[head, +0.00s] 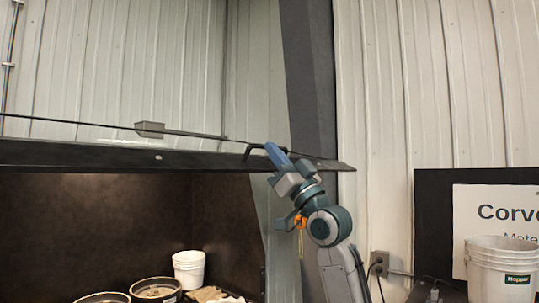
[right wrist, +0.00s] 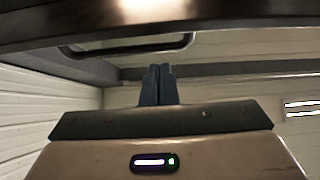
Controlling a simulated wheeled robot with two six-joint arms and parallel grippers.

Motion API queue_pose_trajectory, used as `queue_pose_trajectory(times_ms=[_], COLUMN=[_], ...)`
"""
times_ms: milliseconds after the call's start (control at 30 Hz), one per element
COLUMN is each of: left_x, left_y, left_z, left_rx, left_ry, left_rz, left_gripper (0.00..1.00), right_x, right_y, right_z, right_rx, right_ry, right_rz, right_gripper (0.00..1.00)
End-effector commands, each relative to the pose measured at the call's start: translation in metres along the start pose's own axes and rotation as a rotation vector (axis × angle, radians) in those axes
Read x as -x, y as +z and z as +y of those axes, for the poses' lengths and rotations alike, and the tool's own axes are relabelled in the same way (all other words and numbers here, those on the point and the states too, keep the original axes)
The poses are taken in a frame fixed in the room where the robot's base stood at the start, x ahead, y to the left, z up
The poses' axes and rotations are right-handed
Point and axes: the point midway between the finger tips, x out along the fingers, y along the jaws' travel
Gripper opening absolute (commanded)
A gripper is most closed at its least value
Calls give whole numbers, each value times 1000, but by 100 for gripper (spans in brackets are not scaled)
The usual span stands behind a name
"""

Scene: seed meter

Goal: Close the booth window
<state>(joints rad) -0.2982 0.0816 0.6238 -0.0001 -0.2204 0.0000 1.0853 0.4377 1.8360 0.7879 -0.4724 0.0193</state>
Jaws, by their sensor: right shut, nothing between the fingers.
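The booth window (head: 80,154) is a dark-framed panel seen nearly edge-on in the head view, raised above the open dark booth. A black bar handle (head: 256,147) sits near its right end; the handle also shows in the right wrist view (right wrist: 130,48). My right gripper (head: 277,156) is at the window's front edge, by the handle. Its blue fingers (right wrist: 157,85) are together with nothing between them. The handle is not between them. I cannot tell whether the fingers touch the frame. My left gripper is out of view.
Inside the booth are a white bucket (head: 189,269) and dark round tubs (head: 157,289). A grey post (head: 311,80) stands behind the window's right end. At right are a dark board with a sign (head: 500,210) and another white bucket (head: 500,270).

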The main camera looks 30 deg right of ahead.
Motion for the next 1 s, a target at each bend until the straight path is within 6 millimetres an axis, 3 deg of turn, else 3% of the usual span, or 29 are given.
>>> queue_pose_trajectory(times_ms=[100, 300, 767, 1000], left_x=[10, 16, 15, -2], left_y=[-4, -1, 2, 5], left_z=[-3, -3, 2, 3], left_rx=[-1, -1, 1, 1], left_ry=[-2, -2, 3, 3], left_rz=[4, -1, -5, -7], left_gripper=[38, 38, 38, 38], right_x=[8, 14, 17, 28], right_y=[19, 33, 37, 46], right_z=[1, 1, 1, 0], right_rx=[-2, -1, -1, -1], right_ry=[2, 2, 2, 2], right_rz=[-9, -6, -5, 10], right_gripper=[0, 0, 0, 0])
